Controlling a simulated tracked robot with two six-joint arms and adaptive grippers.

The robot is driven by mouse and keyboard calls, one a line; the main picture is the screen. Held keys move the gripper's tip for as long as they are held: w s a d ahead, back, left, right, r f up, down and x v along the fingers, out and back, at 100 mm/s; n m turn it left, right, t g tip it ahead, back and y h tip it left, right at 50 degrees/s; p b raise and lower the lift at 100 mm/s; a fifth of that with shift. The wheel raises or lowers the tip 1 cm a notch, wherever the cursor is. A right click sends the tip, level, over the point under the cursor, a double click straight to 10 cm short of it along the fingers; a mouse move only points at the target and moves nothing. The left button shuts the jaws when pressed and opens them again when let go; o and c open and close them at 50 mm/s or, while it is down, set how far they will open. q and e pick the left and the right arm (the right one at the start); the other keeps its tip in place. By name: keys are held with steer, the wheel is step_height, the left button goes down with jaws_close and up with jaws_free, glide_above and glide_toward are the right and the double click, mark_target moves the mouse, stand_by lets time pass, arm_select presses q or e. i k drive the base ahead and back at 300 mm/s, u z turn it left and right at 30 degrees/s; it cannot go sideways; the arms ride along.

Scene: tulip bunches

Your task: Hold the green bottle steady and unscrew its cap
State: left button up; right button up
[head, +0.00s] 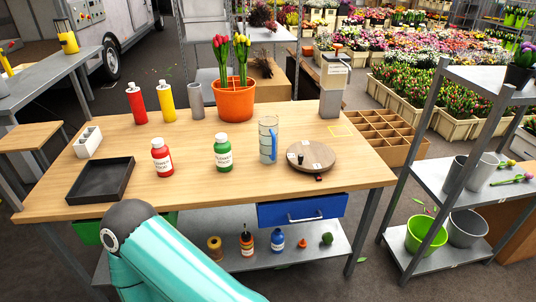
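The green bottle (223,165) stands upright near the middle of the wooden table (270,188), with its label facing me. Its white cap (222,137) sits on top. A similar red bottle (162,168) with a white cap stands to its left. A teal arm link of mine with a dark joint fills the bottom left, in front of the table. Neither of my grippers is in view, and nothing touches the green bottle.
A clear measuring jug (268,140) and a round wooden turntable (311,155) stand right of the green bottle. A black tray (100,182) lies at the left front. An orange pot (234,100) of tulips stands behind. The blue drawer (301,210) is below the front edge.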

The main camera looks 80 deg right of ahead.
mark_target(222, 152)
steer(key=z, duration=0.15)
steer(key=i, duration=0.25)
steer(key=z, duration=2.8)
steer(key=k, duration=0.5)
steer(key=z, duration=0.3)
steer(key=i, duration=1.55)
steer(key=u, duration=0.35)
